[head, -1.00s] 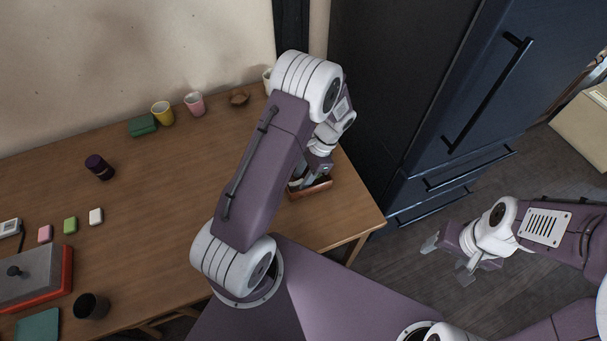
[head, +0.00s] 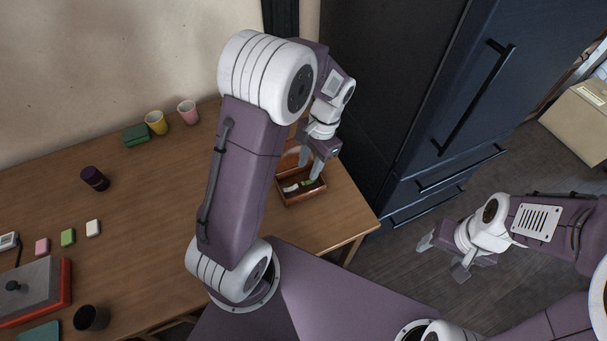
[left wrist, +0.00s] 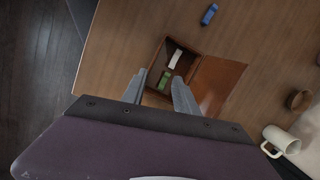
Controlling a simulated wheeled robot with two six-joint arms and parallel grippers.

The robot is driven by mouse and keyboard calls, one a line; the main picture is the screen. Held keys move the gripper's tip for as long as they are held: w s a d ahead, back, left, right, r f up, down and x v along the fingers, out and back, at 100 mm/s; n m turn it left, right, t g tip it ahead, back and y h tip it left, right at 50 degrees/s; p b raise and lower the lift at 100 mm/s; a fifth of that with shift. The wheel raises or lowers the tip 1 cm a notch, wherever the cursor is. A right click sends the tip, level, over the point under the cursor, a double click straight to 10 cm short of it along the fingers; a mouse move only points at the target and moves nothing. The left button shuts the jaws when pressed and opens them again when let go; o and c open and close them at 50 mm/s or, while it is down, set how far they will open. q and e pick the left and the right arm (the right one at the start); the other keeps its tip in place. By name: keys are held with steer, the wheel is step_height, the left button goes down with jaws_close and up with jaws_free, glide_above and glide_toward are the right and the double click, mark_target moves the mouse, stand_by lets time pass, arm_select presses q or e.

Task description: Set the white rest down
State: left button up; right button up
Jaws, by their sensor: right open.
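A white rest (left wrist: 175,59) lies inside a small open wooden box (head: 303,199), near a green block (left wrist: 165,80). The white rest also shows in the head view (head: 290,188). The box's lid (left wrist: 220,82) stands open in the left wrist view. My left gripper (head: 309,166) is above the box, its fingers apart with nothing held between them; it also shows in the left wrist view (left wrist: 158,84). My right gripper (head: 442,257) is open and empty over the floor, away from the table.
The wooden table (head: 140,240) has a clear middle. Pink and yellow cups (head: 156,123) and a dark green box (head: 136,135) stand at the back. A white mug (left wrist: 283,140) and a blue item (left wrist: 209,14) lie near the wooden box. A dark fridge (head: 400,90) stands to the right.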

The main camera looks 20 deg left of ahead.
arm_select(q)
steer(key=s+d+n+t+h, duration=0.1)
steer(key=s+n+t, duration=0.2)
steer(key=s+n, duration=0.3)
steer(key=s, duration=0.3)
steer(key=shift+s+h, duration=0.25)
steer(key=shift+h, duration=0.05)
steer(key=shift+r, duration=0.1)
